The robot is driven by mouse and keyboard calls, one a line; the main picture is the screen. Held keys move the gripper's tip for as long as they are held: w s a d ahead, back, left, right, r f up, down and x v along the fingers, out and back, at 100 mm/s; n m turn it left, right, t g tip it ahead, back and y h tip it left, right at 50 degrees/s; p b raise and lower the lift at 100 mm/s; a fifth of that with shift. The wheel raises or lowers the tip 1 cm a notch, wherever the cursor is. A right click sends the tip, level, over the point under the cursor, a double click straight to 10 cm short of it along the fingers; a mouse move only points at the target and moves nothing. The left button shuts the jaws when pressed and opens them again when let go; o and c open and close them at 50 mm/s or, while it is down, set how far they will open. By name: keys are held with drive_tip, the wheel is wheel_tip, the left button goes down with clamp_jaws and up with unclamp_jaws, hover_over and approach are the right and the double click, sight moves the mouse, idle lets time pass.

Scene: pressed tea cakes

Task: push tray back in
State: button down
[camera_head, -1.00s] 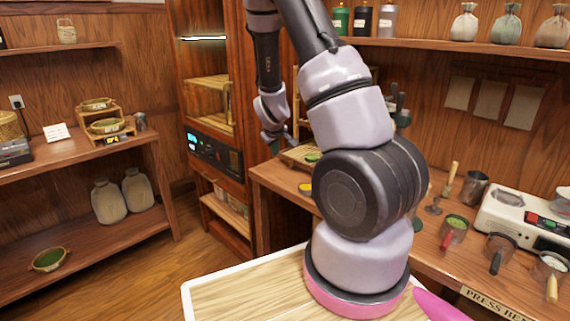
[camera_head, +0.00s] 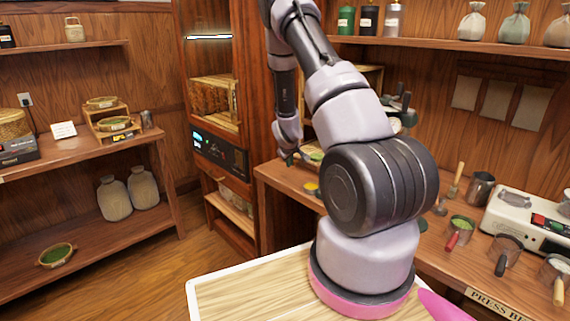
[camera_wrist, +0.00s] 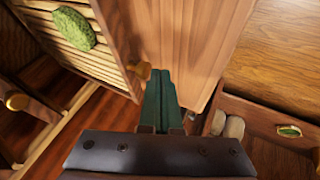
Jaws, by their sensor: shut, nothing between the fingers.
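A slatted wooden tray (camera_wrist: 75,62) with a green pressed cake (camera_wrist: 73,28) on it lies at the upper left of the wrist view. A round wooden knob (camera_wrist: 140,71) is at its edge. My gripper (camera_wrist: 162,78) has its dark green fingers pressed together, empty, just to the right of that knob; I cannot tell whether they touch. In the head view my gripper (camera_head: 289,158) is small, between the tall cabinet and the bench. The tall cabinet (camera_head: 213,95) holds slatted trays behind its opening. How far any tray sticks out is unclear.
A second knob (camera_wrist: 15,101) and slats show at the left of the wrist view. The bench (camera_head: 285,180) carries tools and cups at right. A low shelf (camera_head: 100,235) with sacks and a basket stands at left. The floor (camera_head: 165,262) between is clear.

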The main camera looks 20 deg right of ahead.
drive_tip(key=shift+d, duration=0.25)
approach(314, 150)
drive_tip(key=f, duration=0.6)
drive_tip(key=shift+a, duration=0.35)
drive_tip(key=shift+d+r, duration=0.15)
drive_tip(key=shift+d, duration=0.1)
